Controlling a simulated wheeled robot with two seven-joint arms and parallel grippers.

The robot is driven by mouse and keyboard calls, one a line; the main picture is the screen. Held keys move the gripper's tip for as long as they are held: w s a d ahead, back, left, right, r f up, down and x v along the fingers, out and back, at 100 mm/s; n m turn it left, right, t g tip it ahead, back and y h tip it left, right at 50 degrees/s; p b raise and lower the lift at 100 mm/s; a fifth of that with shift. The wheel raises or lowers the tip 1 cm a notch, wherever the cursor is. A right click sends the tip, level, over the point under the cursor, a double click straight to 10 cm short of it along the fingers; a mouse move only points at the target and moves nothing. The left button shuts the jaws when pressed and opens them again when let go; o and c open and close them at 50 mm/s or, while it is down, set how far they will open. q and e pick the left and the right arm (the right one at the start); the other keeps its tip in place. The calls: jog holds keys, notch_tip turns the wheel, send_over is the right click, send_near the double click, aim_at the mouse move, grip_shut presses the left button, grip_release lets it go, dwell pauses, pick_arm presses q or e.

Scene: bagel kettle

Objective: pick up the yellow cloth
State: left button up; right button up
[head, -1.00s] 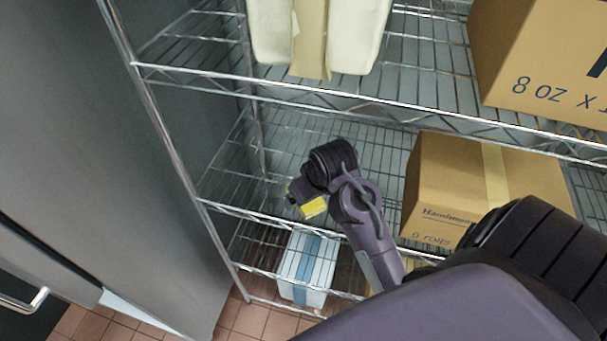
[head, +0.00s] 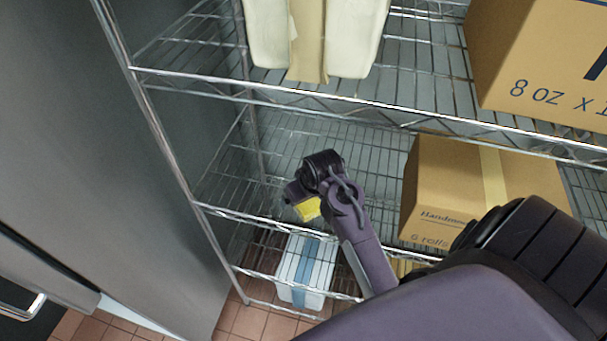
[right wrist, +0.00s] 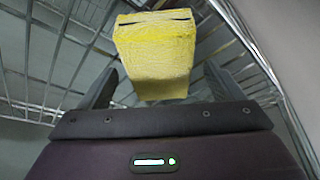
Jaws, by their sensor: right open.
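The yellow cloth (head: 307,209) is on the middle wire shelf, partly hidden by my right arm in the head view. In the right wrist view the yellow cloth (right wrist: 155,55) looks like a folded, blocky bundle with a dark slit near its top edge. My right gripper (right wrist: 159,72) is open, with one dark finger on each side of the cloth and gaps visible between the fingers and the cloth. In the head view my right gripper (head: 295,193) is small and mostly covered by the wrist. My left gripper is not in view.
A cardboard box (head: 435,190) stands on the same shelf to the right. A larger box (head: 545,60) and pale containers (head: 355,40) are on the shelf above. A white and blue container (head: 295,270) is below. A metal post (head: 165,125) stands at the left.

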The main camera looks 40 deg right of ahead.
jog(key=shift+f, duration=0.2)
dwell(0.5)
jog(key=shift+s, duration=0.1)
jog(key=shift+c, duration=0.5)
jog(key=c, duration=1)
jog(key=shift+r, duration=0.15)
jog(key=shift+c, duration=0.3)
